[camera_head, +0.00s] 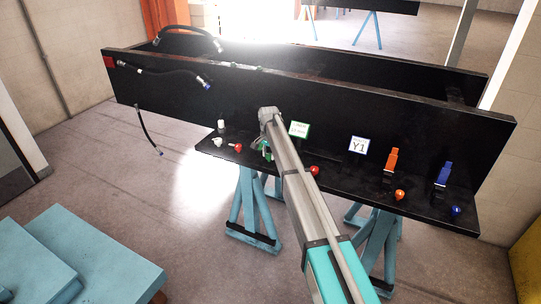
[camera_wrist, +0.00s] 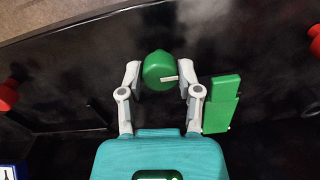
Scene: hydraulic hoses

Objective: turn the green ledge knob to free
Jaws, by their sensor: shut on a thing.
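The green ledge knob (camera_wrist: 156,66) is a round green cap with a short white mark, which lies roughly level and towards its right side in the wrist view. My gripper (camera_wrist: 160,76) is shut on it, with one grey finger on each side. A green block-shaped handle (camera_wrist: 222,104) stands just right of the right finger. In the head view my arm reaches over the ledge to this spot and mostly hides the knob. Only a little green shows beside the arm there, and I cannot tell which part it is.
On the black ledge (camera_head: 345,188) stand red knobs (camera_head: 314,170), an orange handle (camera_head: 391,160) with an orange knob (camera_head: 399,194), and a blue handle (camera_head: 442,176) with a blue knob (camera_head: 455,210). A green-framed sign (camera_head: 298,129) and a Y1 sign (camera_head: 359,145) are behind. Black hoses (camera_head: 160,72) hang left.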

